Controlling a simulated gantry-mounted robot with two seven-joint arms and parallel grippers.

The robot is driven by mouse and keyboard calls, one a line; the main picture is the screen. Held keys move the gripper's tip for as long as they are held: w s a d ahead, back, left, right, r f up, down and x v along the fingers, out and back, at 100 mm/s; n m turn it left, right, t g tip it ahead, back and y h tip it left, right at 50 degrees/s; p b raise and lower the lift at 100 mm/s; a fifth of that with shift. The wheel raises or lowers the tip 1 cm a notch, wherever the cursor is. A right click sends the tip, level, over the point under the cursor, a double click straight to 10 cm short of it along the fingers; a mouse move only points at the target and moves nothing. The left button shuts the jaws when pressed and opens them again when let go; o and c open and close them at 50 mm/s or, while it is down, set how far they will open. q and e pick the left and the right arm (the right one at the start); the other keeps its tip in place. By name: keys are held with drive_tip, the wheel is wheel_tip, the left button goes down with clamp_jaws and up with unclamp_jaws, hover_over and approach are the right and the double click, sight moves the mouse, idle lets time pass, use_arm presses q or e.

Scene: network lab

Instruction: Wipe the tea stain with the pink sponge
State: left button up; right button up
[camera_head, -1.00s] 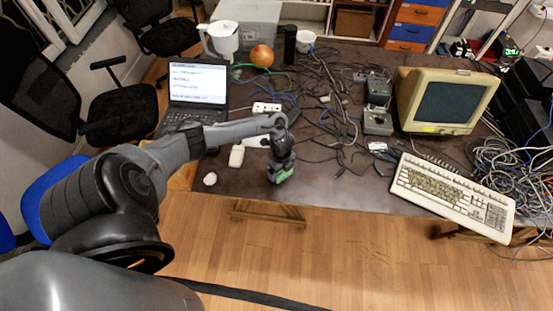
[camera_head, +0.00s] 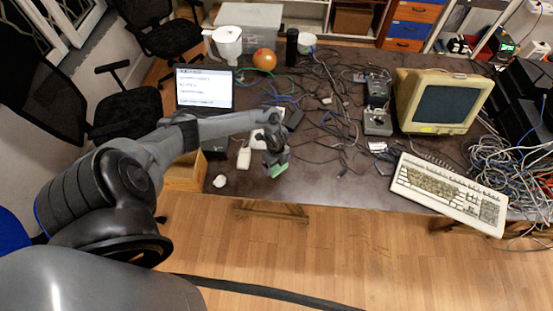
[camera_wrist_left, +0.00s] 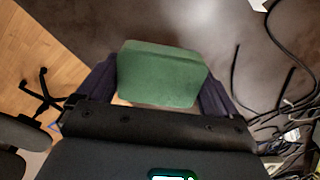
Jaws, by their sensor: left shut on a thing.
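My left gripper (camera_head: 277,166) is shut on a green sponge-like block (camera_head: 280,170), low over the near edge of the dark table. In the left wrist view the green block (camera_wrist_left: 165,75) sits between the two dark fingers of the gripper (camera_wrist_left: 160,85). Its visible face is green; I see no pink sponge. I cannot tell whether the block touches the table. I cannot make out a tea stain on the table top (camera_head: 330,185); part of it is hidden by the arm and gripper. My right gripper is not in view.
A small white lump (camera_head: 219,181) and a white object (camera_head: 244,158) lie left of the gripper. A laptop (camera_head: 205,90) stands behind the arm. Tangled cables, a beige keyboard (camera_head: 450,193) and an old monitor (camera_head: 440,100) lie to the right. Table just right of the gripper is clear.

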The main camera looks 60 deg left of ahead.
use_arm(q)
drive_tip(key=shift+r+p, duration=0.85)
drive_tip(key=shift+r, duration=0.35)
